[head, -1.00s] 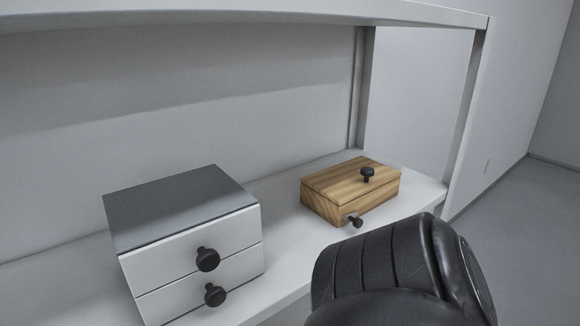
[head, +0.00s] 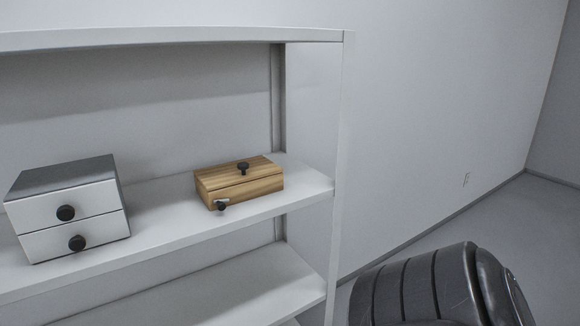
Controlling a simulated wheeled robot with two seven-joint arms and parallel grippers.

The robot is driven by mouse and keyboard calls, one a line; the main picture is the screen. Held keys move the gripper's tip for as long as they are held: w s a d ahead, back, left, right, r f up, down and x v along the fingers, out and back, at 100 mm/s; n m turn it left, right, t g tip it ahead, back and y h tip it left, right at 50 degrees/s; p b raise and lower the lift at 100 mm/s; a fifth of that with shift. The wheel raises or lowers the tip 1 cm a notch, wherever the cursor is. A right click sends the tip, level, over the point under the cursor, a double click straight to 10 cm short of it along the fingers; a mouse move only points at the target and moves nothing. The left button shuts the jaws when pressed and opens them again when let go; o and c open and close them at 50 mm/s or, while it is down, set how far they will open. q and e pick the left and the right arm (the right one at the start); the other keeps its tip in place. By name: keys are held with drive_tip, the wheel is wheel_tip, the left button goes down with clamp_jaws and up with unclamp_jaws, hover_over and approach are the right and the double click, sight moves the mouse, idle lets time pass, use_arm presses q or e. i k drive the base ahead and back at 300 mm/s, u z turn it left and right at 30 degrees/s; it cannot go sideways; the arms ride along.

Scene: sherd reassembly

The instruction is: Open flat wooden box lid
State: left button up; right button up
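The flat wooden box (head: 255,187) sits on the white shelf, near its right end. Its lid (head: 222,175) is shut and has a black knob (head: 243,167) on top. A second black knob (head: 221,204) sticks out from the front of the box. No gripper shows in the head view. Only a dark, ribbed part of my own arm shows at the bottom right, apart from the box.
A small white two-drawer cabinet (head: 75,223) with a grey top and black knobs stands left of the box. The shelf (head: 165,220) is bare between them. A lower shelf (head: 240,288) looks empty. Open floor (head: 540,230) lies to the right.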

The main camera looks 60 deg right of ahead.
sight(212, 179)
drive_tip(key=z, duration=1.35)
drive_tip(key=i, duration=0.15)
drive_tip(key=z, duration=0.25)
